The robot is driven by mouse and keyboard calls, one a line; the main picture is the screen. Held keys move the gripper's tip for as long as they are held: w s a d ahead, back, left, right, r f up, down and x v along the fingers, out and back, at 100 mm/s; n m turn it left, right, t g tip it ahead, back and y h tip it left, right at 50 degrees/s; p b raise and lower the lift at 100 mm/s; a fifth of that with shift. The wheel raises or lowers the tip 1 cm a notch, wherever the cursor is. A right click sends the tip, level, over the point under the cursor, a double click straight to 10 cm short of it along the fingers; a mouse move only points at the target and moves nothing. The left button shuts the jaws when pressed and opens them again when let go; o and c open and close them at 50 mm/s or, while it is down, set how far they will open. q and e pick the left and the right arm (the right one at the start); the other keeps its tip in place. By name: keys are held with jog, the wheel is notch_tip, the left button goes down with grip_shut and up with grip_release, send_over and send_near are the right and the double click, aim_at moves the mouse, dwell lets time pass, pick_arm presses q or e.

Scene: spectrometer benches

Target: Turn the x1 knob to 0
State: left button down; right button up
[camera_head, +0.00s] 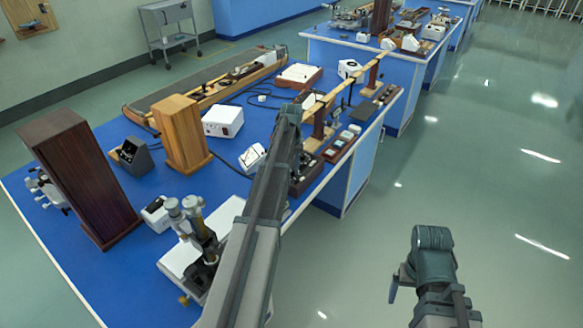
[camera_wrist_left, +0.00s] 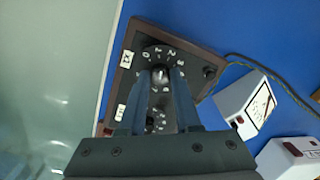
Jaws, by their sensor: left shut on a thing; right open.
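In the left wrist view, the knob (camera_wrist_left: 160,74) is a small dark knob on a dark box (camera_wrist_left: 192,57) with a brown rim. White numerals ring it, and a white label (camera_wrist_left: 127,59) that seems to read X1 is beside it. My left gripper (camera_wrist_left: 163,80) is shut on this knob, one finger on each side. The knob's setting cannot be read. In the head view, the box (camera_head: 306,182) is partly hidden behind my left arm, and the left fingertips are hidden too. My right gripper (camera_head: 400,282) is open and empty over the floor.
A second dial (camera_wrist_left: 158,121) lies below the knob, partly behind my fingers. White meters (camera_wrist_left: 245,105) stand beside the box on the blue bench. In the head view, a microscope-like instrument (camera_head: 195,245) stands left of my left arm. The floor (camera_head: 480,180) at right is clear.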

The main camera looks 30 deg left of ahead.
aim_at(291, 170)
pick_arm(q)
jog(key=n, duration=0.8)
jog(key=shift+n, duration=0.3)
dwell(0.3)
jog(key=c, duration=0.6)
grip_release()
notch_tip(291, 170, up, 14)
jog(key=p, duration=1.4)
